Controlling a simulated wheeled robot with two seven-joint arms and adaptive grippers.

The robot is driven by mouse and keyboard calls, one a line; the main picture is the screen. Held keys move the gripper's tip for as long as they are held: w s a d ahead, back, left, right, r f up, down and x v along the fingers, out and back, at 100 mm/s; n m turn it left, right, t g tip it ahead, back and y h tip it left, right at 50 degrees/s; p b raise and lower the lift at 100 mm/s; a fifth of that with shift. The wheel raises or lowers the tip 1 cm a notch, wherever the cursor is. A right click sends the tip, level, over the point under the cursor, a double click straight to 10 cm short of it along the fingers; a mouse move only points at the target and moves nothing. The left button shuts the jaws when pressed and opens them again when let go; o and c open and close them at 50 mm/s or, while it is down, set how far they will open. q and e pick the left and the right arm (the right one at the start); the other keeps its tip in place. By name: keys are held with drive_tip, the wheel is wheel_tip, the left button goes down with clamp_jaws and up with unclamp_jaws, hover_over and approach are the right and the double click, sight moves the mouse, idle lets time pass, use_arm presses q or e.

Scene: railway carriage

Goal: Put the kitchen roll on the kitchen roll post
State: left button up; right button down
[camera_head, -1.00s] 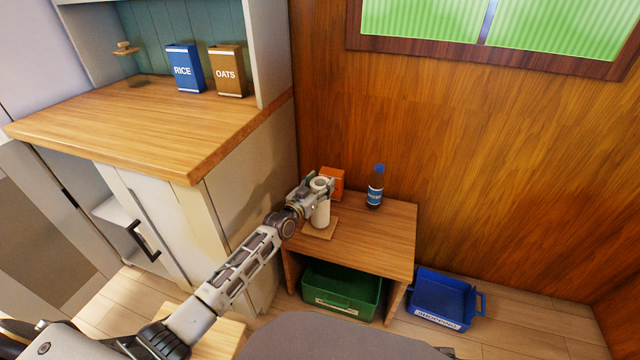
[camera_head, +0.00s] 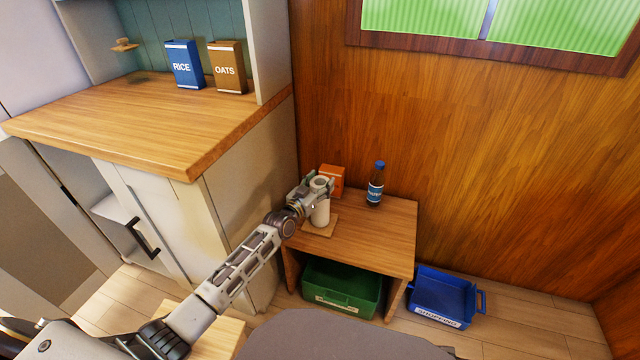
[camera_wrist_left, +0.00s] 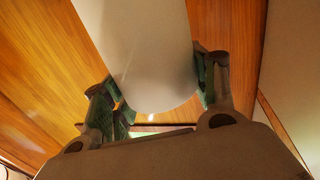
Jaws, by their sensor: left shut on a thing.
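The white kitchen roll (camera_head: 320,213) is upright over a small square wooden base (camera_head: 327,228) on the low wooden table. My left gripper (camera_head: 320,186) is shut on the roll near its top. In the left wrist view the roll (camera_wrist_left: 150,50) stands between the two fingers of the left gripper (camera_wrist_left: 160,90), which touch its sides. The post itself is hidden, and I cannot tell whether the roll's lower end rests on the base. My right gripper is not in view.
An orange box (camera_head: 333,178) stands close behind the roll, and a dark bottle with a blue cap (camera_head: 375,186) stands to the right. The table's front right (camera_head: 385,240) is clear. A green crate (camera_head: 345,288) sits under it, a blue crate (camera_head: 442,297) beside it. A cabinet (camera_head: 235,200) stands left.

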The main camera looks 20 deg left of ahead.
use_arm(q)
drive_tip(key=shift+f, duration=0.2)
drive_tip(key=o, duration=1.4)
drive_tip(key=shift+o, duration=0.2)
drive_tip(key=shift+s, duration=0.1)
drive_tip(key=v, duration=1.1)
drive_tip(key=shift+s, duration=0.4)
drive_tip(key=shift+a, duration=0.2)
